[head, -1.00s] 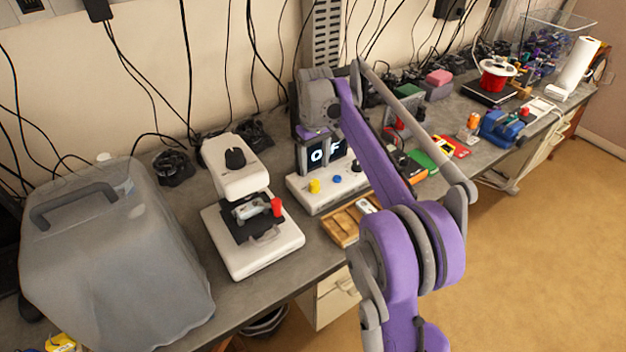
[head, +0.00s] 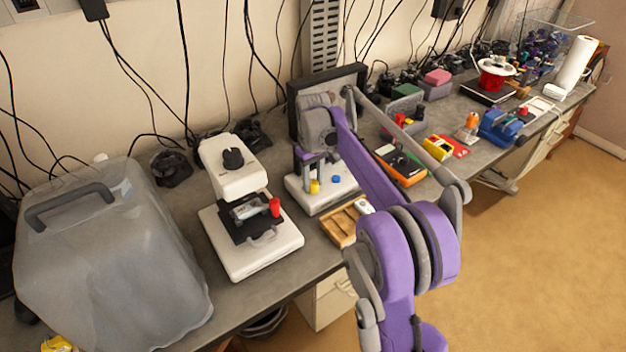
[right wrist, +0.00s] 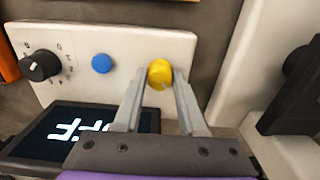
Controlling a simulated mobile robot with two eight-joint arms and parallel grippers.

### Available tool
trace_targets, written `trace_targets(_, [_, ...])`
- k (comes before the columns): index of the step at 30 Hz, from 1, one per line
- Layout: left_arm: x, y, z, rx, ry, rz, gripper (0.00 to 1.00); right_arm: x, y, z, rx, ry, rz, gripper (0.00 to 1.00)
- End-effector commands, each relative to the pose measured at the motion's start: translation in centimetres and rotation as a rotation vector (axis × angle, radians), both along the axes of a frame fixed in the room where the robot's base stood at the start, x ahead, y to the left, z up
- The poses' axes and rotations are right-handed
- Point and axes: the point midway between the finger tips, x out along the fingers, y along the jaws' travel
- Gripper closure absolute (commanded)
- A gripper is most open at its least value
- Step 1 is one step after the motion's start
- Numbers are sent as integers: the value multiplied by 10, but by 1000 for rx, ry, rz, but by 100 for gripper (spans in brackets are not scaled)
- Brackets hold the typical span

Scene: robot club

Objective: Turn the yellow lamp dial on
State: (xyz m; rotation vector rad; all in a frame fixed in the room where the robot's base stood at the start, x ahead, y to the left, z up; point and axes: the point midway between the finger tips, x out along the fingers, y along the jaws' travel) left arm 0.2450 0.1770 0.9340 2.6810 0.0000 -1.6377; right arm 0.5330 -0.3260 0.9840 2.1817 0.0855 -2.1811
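The yellow lamp dial (head: 314,186) is a small round knob on a white control panel (head: 335,196) on the bench. In the right wrist view the yellow dial (right wrist: 160,73) is between the fingertips of my right gripper (right wrist: 162,80), one finger on each side. The fingers are apart, and I cannot tell whether they touch it. In the head view my right gripper (head: 314,170) points down at the dial from above. The display (right wrist: 80,132) in the right wrist view is lit and reads OFF, upside down. My left gripper is not in view.
A blue button (right wrist: 102,63) and a black rotary knob (right wrist: 40,66) sit on the same panel. A white microscope (head: 255,235) stands left of it, and a wooden tray (head: 343,228) lies in front. A dark-framed panel (head: 357,76) stands behind my right arm.

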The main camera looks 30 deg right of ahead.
Motion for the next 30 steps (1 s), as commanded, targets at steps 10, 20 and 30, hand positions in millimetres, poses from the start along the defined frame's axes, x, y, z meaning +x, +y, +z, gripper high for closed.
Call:
trace_targets(10, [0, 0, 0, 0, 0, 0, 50, 0, 0, 0, 0, 0, -3, 100])
trace_targets(20, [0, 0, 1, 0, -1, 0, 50, 0, 0, 0, 0, 0, -106, 100])
trace_targets(30, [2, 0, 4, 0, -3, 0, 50, 0, 0, 0, 0, 0, -393, 100])
